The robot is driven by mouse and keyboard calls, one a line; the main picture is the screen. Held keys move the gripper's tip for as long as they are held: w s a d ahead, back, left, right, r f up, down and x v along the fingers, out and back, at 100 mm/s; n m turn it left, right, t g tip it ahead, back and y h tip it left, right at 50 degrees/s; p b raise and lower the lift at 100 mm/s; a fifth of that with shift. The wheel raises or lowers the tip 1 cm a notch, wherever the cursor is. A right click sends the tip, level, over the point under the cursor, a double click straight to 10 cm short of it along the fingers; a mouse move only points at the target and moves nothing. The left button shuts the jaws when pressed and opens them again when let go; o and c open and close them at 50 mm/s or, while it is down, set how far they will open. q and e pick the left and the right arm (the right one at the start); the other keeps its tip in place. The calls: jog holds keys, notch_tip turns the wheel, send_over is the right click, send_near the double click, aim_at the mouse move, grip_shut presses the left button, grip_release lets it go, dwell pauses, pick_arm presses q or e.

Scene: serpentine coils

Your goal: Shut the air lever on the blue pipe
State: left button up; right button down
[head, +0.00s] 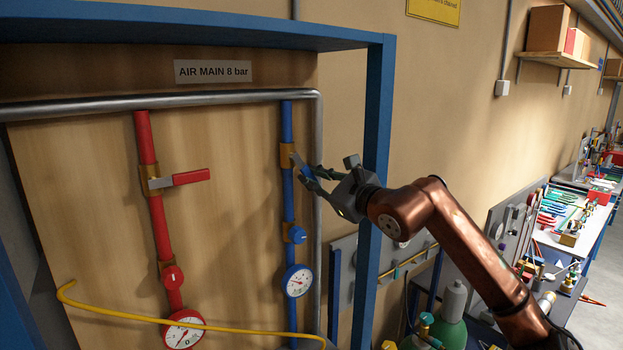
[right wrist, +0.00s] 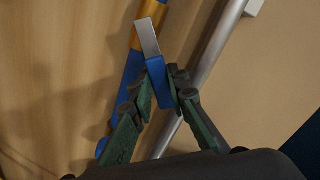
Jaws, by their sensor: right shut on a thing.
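The blue pipe (head: 288,215) runs upright on the wooden panel, below the grey main pipe. A brass valve (head: 286,156) sits near its top. The valve's lever (head: 306,172) has a metal arm and a blue handle and points right and slightly down, across the pipe. My right gripper (head: 316,179) is shut on the blue handle. The right wrist view shows the blue handle (right wrist: 160,88) between the green fingers, with the metal arm (right wrist: 147,37) reaching the brass valve (right wrist: 148,12). My left gripper is not in view.
The red pipe (head: 160,225) has its own red lever (head: 190,177), pointing right. A yellow hose (head: 130,314) crosses low in front. A blue frame post (head: 377,110) stands just behind my right wrist. A blue knob (head: 297,235) and a gauge (head: 298,281) sit below the valve.

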jog(key=c, duration=1.8)
grip_release()
jog(key=shift+c, duration=0.2)
jog(key=v, duration=1.2)
jog(key=shift+c, duration=0.3)
